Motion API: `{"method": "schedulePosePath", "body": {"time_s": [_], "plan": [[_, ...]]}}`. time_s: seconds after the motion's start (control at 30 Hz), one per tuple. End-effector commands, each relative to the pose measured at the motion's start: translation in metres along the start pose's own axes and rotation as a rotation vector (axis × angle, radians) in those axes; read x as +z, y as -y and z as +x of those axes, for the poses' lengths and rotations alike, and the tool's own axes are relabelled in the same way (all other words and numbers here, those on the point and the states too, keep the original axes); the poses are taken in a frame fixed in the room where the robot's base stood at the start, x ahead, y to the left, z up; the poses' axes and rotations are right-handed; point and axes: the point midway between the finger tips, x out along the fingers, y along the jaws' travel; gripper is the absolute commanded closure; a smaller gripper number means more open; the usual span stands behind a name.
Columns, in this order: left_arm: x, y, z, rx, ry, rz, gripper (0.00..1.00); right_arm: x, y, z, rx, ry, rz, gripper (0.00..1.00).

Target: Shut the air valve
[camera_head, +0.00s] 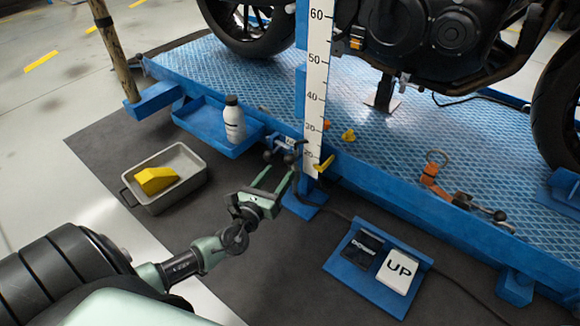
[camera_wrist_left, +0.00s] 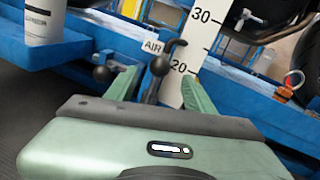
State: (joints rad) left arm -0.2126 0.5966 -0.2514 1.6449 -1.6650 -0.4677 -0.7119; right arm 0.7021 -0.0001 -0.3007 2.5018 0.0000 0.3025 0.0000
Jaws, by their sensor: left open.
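The air valve (camera_head: 285,150) sits on the front edge of the blue lift platform, just left of the upright scale. In the left wrist view a white AIR label (camera_wrist_left: 153,46) is beside it. There the valve (camera_wrist_left: 160,66) shows dark, with black ball ends and a lever rising to the right. My left gripper (camera_head: 278,176) is open and empty, its green fingers pointing at the valve. In the left wrist view the valve's upright part appears between the fingers, with one ball end by the left finger; contact cannot be told. My right gripper is not in view.
The scale (camera_head: 316,85) stands right of the valve. A blue tray (camera_head: 205,122) with a white bottle (camera_head: 234,122) is to the left. A pedal unit (camera_head: 365,278) lies on the mat. A motorcycle (camera_head: 440,35) stands on the platform.

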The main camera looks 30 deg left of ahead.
Motion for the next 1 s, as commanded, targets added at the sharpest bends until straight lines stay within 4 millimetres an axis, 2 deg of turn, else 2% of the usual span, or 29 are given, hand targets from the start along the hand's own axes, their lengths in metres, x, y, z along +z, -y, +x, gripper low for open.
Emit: {"method": "schedulePosePath", "body": {"time_s": [0.1,0.3,0.43,0.7,0.77,0.9,1.0], "plan": [[-0.001,0.0,0.022,0.002,0.004,-0.005,0.47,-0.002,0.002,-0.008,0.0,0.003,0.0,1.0],[-0.001,0.0,0.049,0.002,0.003,-0.004,0.47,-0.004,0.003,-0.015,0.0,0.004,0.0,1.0],[-0.001,0.0,0.057,0.001,0.0,-0.006,0.47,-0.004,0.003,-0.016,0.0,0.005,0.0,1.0],[0.0,0.0,0.059,0.001,-0.001,-0.006,0.47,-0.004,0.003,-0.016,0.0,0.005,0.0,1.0],[0.0,0.0,0.059,0.001,0.0,-0.006,0.61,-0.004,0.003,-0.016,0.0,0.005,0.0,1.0],[0.0,0.0,0.059,0.002,0.0,-0.006,0.99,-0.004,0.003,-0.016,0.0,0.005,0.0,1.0],[0.0,0.0,0.059,0.002,0.0,-0.006,1.0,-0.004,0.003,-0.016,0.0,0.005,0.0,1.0]]}}
